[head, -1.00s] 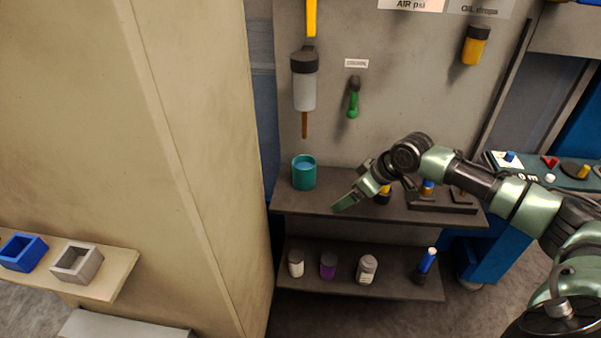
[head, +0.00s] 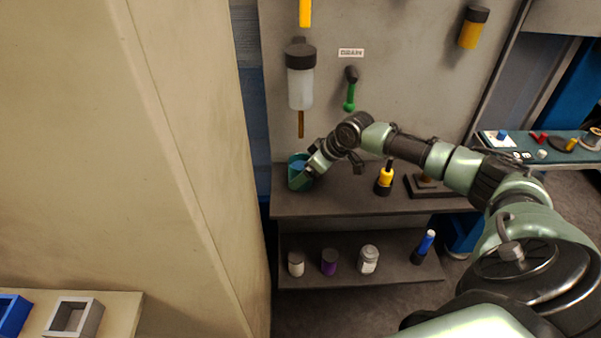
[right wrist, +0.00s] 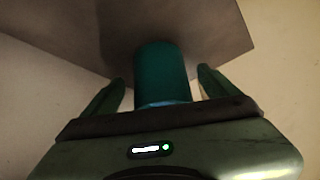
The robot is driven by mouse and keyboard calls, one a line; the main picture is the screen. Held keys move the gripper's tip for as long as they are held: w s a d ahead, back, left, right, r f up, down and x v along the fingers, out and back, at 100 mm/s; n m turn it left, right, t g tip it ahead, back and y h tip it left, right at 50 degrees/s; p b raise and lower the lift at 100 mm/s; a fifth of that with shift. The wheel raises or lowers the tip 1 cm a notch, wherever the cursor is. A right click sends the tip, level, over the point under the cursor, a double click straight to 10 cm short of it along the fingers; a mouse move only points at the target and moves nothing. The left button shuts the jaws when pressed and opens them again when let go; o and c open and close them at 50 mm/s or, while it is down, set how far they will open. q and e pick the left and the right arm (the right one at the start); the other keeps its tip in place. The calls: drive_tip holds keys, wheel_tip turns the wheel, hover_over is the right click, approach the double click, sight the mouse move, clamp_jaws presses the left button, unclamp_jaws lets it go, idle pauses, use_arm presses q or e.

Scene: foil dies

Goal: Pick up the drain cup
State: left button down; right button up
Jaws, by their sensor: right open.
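The drain cup is the teal cup (head: 296,182) with blue inside, standing on the left end of the upper shelf in the head view. My right gripper (head: 305,172) is at the cup, and its fingers partly hide the cup's right side. In the right wrist view the teal cup (right wrist: 163,72) stands between the two open fingers of my right gripper (right wrist: 160,88). A gap shows on each side of the cup there. My left gripper is not in view.
The upper shelf (head: 345,203) also holds a yellow and black bottle (head: 384,180) to the right. A lower shelf (head: 395,268) holds several small containers. A beige wall (head: 190,120) stands close on the left.

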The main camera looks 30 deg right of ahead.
drive_tip(key=x, duration=0.3)
drive_tip(key=shift+w+a, duration=0.1)
drive_tip(key=shift+r, duration=0.1)
drive_tip(key=c, duration=1.5)
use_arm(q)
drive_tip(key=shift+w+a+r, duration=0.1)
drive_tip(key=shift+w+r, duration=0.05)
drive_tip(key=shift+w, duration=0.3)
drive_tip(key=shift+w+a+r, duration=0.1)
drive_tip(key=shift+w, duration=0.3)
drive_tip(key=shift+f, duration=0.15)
use_arm(e)
drive_tip(key=shift+r, duration=0.15)
